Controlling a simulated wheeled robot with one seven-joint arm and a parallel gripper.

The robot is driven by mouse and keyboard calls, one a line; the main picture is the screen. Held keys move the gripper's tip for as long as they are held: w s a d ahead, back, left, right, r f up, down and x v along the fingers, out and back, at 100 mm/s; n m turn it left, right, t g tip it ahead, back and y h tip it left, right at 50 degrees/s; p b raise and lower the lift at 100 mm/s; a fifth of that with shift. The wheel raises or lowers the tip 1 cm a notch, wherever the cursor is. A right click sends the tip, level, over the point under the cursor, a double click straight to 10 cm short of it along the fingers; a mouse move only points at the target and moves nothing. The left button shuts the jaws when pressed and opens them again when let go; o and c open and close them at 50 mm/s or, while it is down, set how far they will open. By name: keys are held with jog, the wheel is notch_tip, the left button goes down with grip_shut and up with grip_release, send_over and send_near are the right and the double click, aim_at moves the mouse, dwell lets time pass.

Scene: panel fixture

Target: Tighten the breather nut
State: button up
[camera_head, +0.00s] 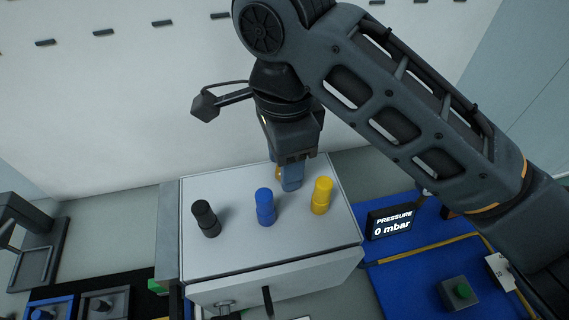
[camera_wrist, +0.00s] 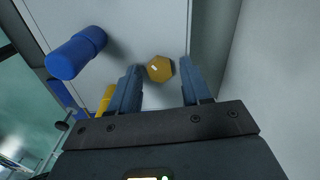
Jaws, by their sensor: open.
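The breather nut, a brass hexagon (camera_wrist: 159,69), is on the pale top of the panel box in the wrist view. My gripper (camera_wrist: 159,66) is open, with one blue-grey finger on each side of the nut. Small gaps show between the nut and both fingers. In the head view my gripper (camera_head: 290,182) points down at the back of the box top (camera_head: 235,242). Only a brass sliver of the nut (camera_head: 278,173) shows there, beside the fingers; the rest is hidden. Whether the fingertips touch the box top cannot be told.
A display (camera_head: 391,222) at right reads "PRESSURE 0 mbar". A green button box (camera_head: 459,292) sits on the blue mat. A white wall rises behind.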

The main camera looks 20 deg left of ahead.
jog(key=n, duration=0.3)
jog(key=shift+n, duration=0.4)
jog(key=n, duration=0.3)
jog(key=shift+n, duration=0.4)
jog(key=n, duration=1.1)
jog(key=shift+n, duration=0.3)
jog(key=n, duration=0.5)
jog(key=shift+n, duration=0.3)
grip_shut()
